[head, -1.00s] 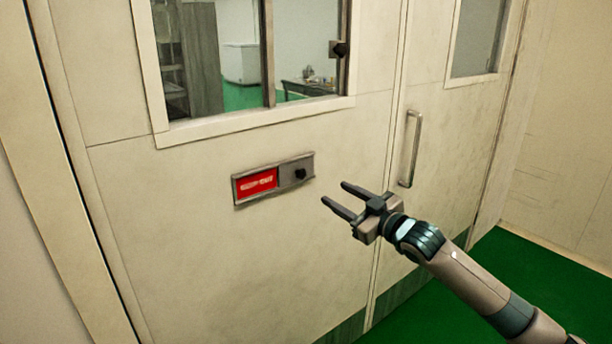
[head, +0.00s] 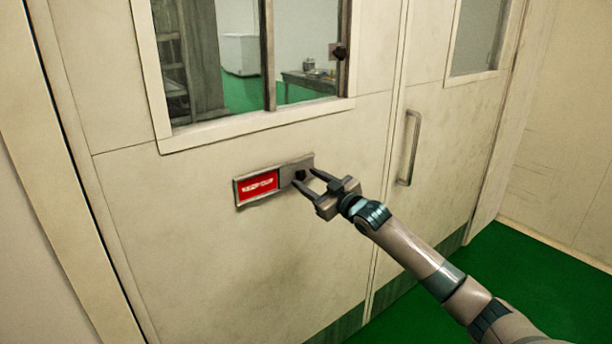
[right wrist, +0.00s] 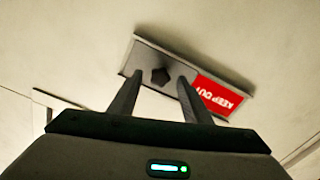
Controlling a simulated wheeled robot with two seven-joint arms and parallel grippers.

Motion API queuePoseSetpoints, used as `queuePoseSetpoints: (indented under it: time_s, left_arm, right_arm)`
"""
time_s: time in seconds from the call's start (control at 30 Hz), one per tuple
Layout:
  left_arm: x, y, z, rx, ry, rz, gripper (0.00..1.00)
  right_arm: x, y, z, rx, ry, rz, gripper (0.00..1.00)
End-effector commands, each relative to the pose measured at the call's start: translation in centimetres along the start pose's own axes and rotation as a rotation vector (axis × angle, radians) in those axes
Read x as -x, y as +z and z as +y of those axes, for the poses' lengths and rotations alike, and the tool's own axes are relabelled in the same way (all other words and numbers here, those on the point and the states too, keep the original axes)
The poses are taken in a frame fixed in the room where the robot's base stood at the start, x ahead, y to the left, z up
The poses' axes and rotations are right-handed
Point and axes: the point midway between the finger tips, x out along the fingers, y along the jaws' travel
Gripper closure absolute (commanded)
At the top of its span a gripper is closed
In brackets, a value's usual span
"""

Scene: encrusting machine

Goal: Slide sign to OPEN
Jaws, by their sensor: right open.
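The sliding sign (head: 257,187) is mounted on the pale door below the window. Its left part shows a red panel with white lettering, and its right part is covered by a grey slider plate with a dark knob (head: 300,174). In the right wrist view the red panel (right wrist: 217,96) reads "KEEP OUT", and the knob (right wrist: 160,77) shows between the fingertips. My right gripper (head: 304,178) is open, its fingers on either side of the knob; whether they touch it I cannot tell. My left gripper is not in view.
The door (head: 240,265) has a window (head: 250,55) above the sign, with a small dark latch (head: 338,51). A vertical metal handle (head: 411,148) is on the neighbouring door to the right. Green floor (head: 500,275) lies at lower right.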

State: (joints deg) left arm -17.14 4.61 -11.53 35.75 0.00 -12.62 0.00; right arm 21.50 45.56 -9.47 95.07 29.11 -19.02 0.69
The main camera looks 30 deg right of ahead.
Motion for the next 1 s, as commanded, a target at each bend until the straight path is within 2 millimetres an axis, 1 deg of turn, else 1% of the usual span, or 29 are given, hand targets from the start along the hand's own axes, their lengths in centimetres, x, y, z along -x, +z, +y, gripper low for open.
queuePoseSetpoints:
  time_s: [0.1,0.2,0.53,0.57,0.6,0.67,0.7,0.73,0.9,1.0]
  left_arm:
    - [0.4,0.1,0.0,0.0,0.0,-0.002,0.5]
    - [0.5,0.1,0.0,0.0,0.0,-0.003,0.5]
    - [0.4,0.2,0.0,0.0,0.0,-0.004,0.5]
    - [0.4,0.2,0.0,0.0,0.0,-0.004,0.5]
    - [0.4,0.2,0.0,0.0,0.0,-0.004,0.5]
    - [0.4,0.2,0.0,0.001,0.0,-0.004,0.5]
    - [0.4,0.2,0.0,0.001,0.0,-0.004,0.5]
    - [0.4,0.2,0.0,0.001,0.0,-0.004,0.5]
    - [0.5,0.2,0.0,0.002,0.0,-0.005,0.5]
    - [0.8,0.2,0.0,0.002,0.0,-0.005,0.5]
  right_arm:
    - [-0.9,-0.1,0.1,-0.001,0.0,-0.001,0.56]
    - [-1.4,-0.1,0.1,0.0,0.0,0.0,0.56]
    - [-1.5,0.0,0.0,0.001,0.0,0.0,0.56]
    - [-1.5,0.0,0.0,0.001,0.0,0.0,0.58]
    - [-1.5,0.0,0.0,0.001,0.0,0.0,0.68]
    - [-1.5,0.0,0.0,0.001,0.0,0.0,0.82]
    - [-1.5,0.0,0.0,0.001,0.0,0.0,0.92]
    - [-1.5,0.0,0.0,0.001,0.0,0.0,0.99]
    - [-1.5,-0.1,-0.1,0.0,-0.001,0.0,1.0]
    - [-1.6,-0.3,-0.8,-0.001,-0.002,0.0,1.0]
